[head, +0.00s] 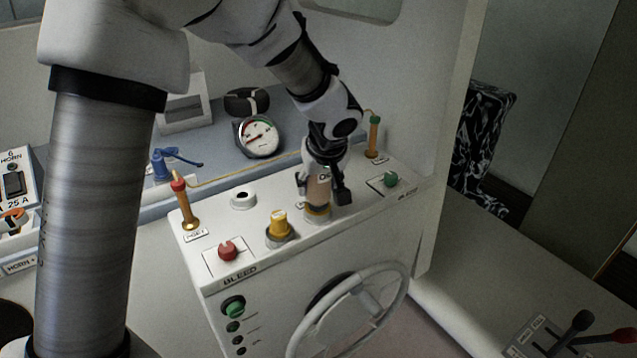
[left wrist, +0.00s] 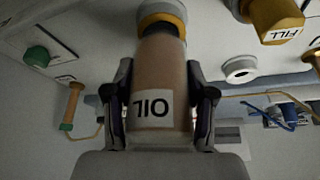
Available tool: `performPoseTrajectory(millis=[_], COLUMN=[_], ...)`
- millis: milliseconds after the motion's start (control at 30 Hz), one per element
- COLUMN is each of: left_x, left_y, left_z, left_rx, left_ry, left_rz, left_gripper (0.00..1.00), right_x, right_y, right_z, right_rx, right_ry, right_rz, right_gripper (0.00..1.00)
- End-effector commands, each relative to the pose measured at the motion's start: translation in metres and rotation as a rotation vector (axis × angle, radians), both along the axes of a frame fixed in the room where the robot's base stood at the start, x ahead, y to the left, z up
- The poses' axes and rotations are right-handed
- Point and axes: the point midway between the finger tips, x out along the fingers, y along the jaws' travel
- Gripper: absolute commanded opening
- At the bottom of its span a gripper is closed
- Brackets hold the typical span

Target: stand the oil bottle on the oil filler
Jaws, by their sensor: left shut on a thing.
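The oil bottle (head: 317,190) is a light brown cylinder with a white OIL label. My left gripper (head: 322,188) is shut on it, one finger on each side. In the left wrist view the bottle (left wrist: 160,75) lies between the two fingers, and its narrow dark end points at the oil filler (left wrist: 161,10). In the head view the bottle is about upright over the oil filler (head: 317,214), a round brass and white fitting on the console top. The end appears at the filler's ring; I cannot tell whether it is seated. My right gripper is not in view.
A yellow FILL cap (head: 279,224) and a white ring (head: 243,198) stand left of the filler. Red (head: 228,250) and green (head: 390,180) knobs flank them. Brass posts (head: 186,205) (head: 374,136) carry a yellow line behind. A steering wheel (head: 348,312) is on the front.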

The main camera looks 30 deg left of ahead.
Motion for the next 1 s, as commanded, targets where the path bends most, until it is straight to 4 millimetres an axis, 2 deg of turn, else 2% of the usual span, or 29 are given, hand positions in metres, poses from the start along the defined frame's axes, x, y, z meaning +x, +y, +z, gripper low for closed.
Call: performPoseTrajectory(millis=[233, 267, 333, 633, 733, 867, 1000], left_x=[0.000, 0.000, 0.000, 0.000, -0.001, -0.006, -0.015], left_y=[0.000, 0.000, 0.000, 0.000, -0.002, -0.008, -0.019], left_z=[0.000, 0.000, 0.000, 0.000, 0.005, 0.026, 0.060], left_rx=[0.000, 0.000, 0.000, 0.000, 0.001, 0.001, 0.002], left_ry=[-0.001, -0.001, -0.001, 0.000, -0.002, -0.006, -0.007], left_rz=[0.000, 0.000, 0.000, 0.000, 0.001, 0.002, 0.000], left_gripper=[0.08, 0.58, 0.83, 0.84, 0.84, 0.84, 0.84], right_x=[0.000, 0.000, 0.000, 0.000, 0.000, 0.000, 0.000], right_y=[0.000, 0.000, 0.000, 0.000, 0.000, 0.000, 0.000], right_z=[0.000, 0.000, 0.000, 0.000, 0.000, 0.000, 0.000], right_rx=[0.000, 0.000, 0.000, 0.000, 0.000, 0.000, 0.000], right_ry=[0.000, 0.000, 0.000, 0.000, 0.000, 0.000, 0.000], right_rz=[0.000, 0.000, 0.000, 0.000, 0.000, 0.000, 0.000], right_gripper=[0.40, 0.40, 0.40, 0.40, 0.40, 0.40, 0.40])
